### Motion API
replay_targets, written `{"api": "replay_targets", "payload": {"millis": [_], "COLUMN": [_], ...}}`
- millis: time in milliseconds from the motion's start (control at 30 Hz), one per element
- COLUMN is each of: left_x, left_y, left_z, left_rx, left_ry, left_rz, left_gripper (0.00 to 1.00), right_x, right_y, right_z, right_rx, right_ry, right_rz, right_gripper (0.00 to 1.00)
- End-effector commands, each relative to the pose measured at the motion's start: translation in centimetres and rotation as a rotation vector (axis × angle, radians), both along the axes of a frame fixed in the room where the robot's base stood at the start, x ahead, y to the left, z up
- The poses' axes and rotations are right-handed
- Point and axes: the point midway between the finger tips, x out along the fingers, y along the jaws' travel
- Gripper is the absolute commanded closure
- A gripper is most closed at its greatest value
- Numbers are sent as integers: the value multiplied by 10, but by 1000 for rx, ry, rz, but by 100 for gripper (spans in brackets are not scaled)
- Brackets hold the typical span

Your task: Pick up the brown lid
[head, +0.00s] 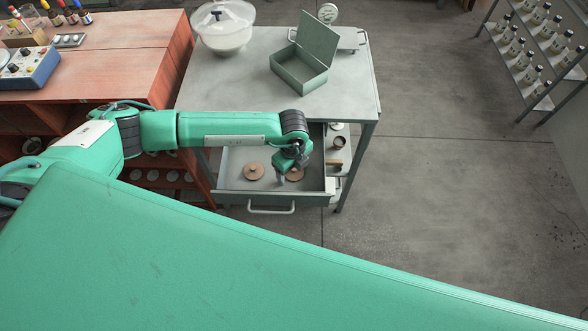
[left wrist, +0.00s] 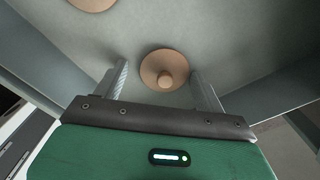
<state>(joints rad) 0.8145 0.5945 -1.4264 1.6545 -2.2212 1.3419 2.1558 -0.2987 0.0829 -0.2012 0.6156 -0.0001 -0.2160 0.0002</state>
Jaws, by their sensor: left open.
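Two round brown lids with knobs lie in the open grey drawer (head: 235,185). One brown lid (head: 254,171) lies to the left in the head view, and its edge shows at the top of the left wrist view (left wrist: 92,4). The other brown lid (head: 297,175) is partly hidden by my left gripper (head: 286,180) in the head view. In the left wrist view this lid (left wrist: 163,58) shows whole, with its knob between the two open fingers (left wrist: 160,72). The left gripper is empty and points down into the drawer. My right gripper is out of view.
The drawer's walls stand close around my left gripper.

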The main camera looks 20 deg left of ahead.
Motion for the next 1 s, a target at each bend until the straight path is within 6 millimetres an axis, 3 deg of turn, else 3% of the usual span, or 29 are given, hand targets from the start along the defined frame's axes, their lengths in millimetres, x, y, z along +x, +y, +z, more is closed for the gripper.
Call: {"api": "replay_targets", "payload": {"millis": [133,300,767,1000], "left_x": [0,0,1,1], "left_y": [0,0,0,0], "left_z": [0,0,5,38], "left_rx": [0,0,-1,-3], "left_ry": [0,0,0,-4], "left_rz": [0,0,1,0], "left_gripper": [32,66,66,66], "right_x": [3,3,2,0], "right_y": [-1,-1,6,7], "right_z": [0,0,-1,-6], "right_rx": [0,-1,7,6], "right_ry": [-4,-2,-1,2], "right_rz": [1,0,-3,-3], "right_gripper": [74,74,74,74]}}
